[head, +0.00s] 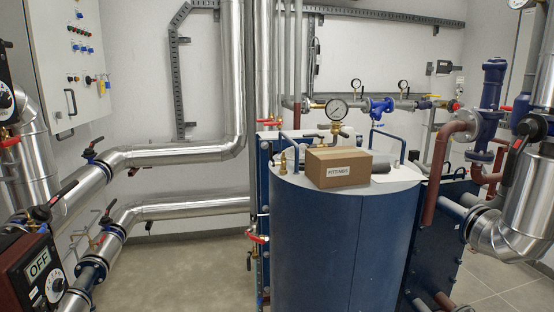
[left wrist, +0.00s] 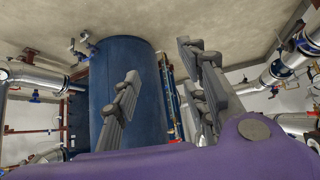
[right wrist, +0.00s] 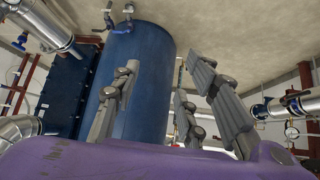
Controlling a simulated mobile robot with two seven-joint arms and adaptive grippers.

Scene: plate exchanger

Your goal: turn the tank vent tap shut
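The blue tank (head: 335,240) stands in the middle of the head view, with a pale round top. A small brass fitting (head: 283,163) stands on the top at the left, and a brass stem under the gauge (head: 336,109) rises behind the box. I cannot tell which part is the vent tap; the box may hide it. My left gripper (left wrist: 165,85) is open and empty in the left wrist view, with the tank (left wrist: 130,70) beyond its fingers. My right gripper (right wrist: 165,95) is open and empty in the right wrist view, also apart from the tank (right wrist: 145,80). Neither gripper shows in the head view.
A cardboard box marked FITTINGS (head: 338,167) sits on the tank top. Silver pipes with valves (head: 165,153) run at the left. A dark plate exchanger (head: 445,225) and brown pipes stand close at the right. Floor is clear left of the tank.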

